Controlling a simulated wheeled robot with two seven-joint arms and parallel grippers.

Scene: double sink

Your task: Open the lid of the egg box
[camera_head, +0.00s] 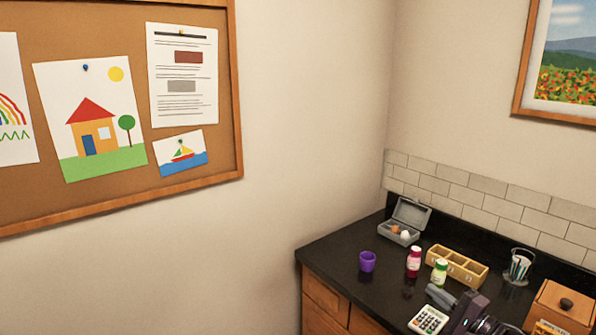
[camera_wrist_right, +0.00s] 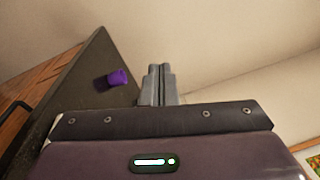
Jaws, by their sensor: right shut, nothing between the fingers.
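The grey egg box (camera_head: 395,237) stands at the back left of the dark counter, near the corner. Its lid (camera_head: 411,213) is raised and leans back toward the wall. A brown egg and a white egg (camera_head: 405,235) show inside. My right gripper (camera_head: 432,288) is low over the counter, in front of the egg box and well apart from it. In the right wrist view its fingers (camera_wrist_right: 158,73) are together and empty. The egg box does not show in that view. My left gripper is not in view.
A purple cup (camera_head: 367,262) stands left of a red bottle (camera_head: 414,262) and a green-and-white bottle (camera_head: 439,271). The counter's left front is clear.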

